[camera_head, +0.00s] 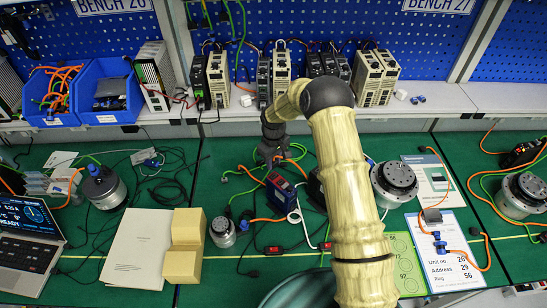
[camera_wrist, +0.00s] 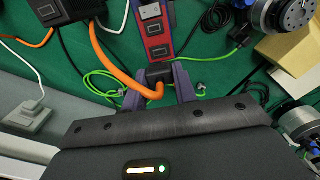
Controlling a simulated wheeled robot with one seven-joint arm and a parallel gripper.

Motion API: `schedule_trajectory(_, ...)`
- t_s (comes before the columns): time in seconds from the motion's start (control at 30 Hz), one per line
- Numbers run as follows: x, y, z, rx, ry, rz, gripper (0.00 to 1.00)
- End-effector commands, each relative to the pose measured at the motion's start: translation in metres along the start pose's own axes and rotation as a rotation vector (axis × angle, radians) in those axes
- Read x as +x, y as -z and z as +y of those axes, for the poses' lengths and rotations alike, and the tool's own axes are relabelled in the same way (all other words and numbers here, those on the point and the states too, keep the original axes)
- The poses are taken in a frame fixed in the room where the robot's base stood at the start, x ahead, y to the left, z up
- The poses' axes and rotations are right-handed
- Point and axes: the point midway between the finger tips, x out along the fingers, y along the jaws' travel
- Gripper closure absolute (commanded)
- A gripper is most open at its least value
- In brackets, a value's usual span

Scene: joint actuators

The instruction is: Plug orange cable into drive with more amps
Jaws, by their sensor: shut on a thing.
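My gripper (camera_head: 270,152) is low over the green bench, at the far end of a blue-and-red drive (camera_head: 281,193). In the wrist view my gripper (camera_wrist: 161,78) is shut on a black connector (camera_wrist: 159,73) with a thick orange cable (camera_wrist: 112,66). The connector is at the near end of the drive (camera_wrist: 157,28); I cannot tell whether it is seated. A black drive (camera_wrist: 60,9) lies to the left in the wrist view. In the head view my arm mostly hides it. The amp labels are too small to read.
Motors (camera_head: 222,230) (camera_head: 396,181) stand on both sides, with loose cables between. Yellow blocks (camera_head: 186,240) and a booklet (camera_head: 137,247) lie left. A printed sheet (camera_head: 443,270) lies right. Upright drives (camera_head: 218,78) line the back shelf, with blue bins (camera_head: 105,92) at left.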

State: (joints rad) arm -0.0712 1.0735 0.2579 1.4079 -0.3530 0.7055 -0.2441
Motion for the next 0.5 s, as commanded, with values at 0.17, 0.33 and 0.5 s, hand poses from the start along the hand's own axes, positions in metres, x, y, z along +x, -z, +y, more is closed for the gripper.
schedule_trajectory(0.17,0.0,0.0,0.0,0.0,0.0,0.0,1.0)
schedule_trajectory(0.33,0.003,0.0,0.0,0.0,0.0,0.0,1.0)
schedule_trajectory(0.5,0.011,0.0,0.0,0.0,0.0,0.0,1.0)
